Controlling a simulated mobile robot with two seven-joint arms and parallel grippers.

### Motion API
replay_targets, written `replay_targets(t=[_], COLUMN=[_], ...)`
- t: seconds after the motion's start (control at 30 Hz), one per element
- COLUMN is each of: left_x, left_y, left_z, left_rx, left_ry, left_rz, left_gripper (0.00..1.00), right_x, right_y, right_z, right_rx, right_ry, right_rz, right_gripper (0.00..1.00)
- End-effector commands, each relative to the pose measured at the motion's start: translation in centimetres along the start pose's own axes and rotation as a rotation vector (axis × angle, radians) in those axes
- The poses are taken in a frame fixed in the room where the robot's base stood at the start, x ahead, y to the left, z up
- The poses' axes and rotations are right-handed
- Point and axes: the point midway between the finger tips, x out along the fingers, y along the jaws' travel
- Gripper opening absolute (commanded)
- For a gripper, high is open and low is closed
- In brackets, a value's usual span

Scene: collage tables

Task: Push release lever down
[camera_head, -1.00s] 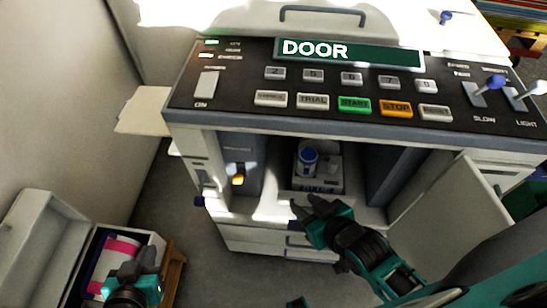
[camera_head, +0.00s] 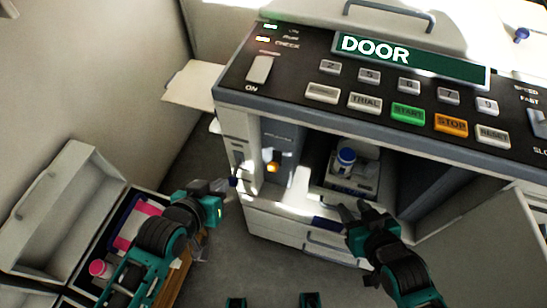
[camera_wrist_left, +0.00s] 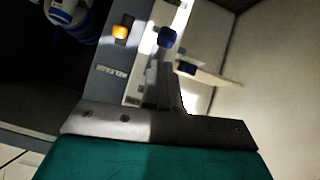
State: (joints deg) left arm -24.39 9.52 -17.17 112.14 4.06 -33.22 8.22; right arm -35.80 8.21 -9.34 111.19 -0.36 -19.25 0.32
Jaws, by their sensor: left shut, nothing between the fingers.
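A dark blue knob (camera_head: 233,182) sticks out at the machine's left front edge. My right gripper (camera_head: 354,210) is open and empty before the bay.
The bay holds a blue-and-white bottle (camera_head: 345,160) in a grey tray (camera_head: 350,188). Above is the control panel with a DOOR display (camera_head: 410,58). An open door (camera_head: 480,250) stands at right. An open case (camera_head: 60,210) with pink items lies at lower left.

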Motion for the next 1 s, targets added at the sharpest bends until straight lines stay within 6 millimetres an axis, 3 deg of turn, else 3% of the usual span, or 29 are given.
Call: replay_targets(t=[0.03, 0.1, 0.3, 0.4, 0.53, 0.7, 1.0], left_x=[0.8, 1.4, 0.5, -0.8, -2.8, -4.7, -5.6], left_y=[2.0, 4.8, 11.1, 12.7, 13.1, 12.1, 11.4], left_z=[-2.8, -5.5, -10.5, -11.9, -13.1, -14.0, -14.3], left_rx=[-0.022, -0.051, -0.046, -0.004, 0.064, 0.128, 0.152], left_ry=[-0.01, -0.058, -0.251, -0.355, -0.463, -0.542, -0.57], left_rz=[0.051, 0.114, 0.206, 0.185, 0.1, -0.028, -0.098], left_gripper=[0.0, 0.0, 0.0, 0.0, 0.0, 0.0, 0.0], right_x=[-0.1, -0.2, -0.4, -0.5, -0.6, -0.7, -0.7], right_y=[0.0, 0.0, 0.0, 0.0, 0.0, 0.0, 0.0], right_z=[-0.2, -0.3, -0.6, -0.8, -0.9, -1.0, -1.1], right_rx=[0.0, 0.0, 0.0, 0.0, 0.0, 0.0, 0.0], right_ry=[0.0, 0.0, 0.0, 0.0, 0.0, 0.0, 0.0], right_rz=[0.0, 0.0, 0.0, 0.0, 0.0, 0.0, 0.0], right_gripper=[0.38, 0.38, 0.38, 0.38, 0.38, 0.38, 0.38])
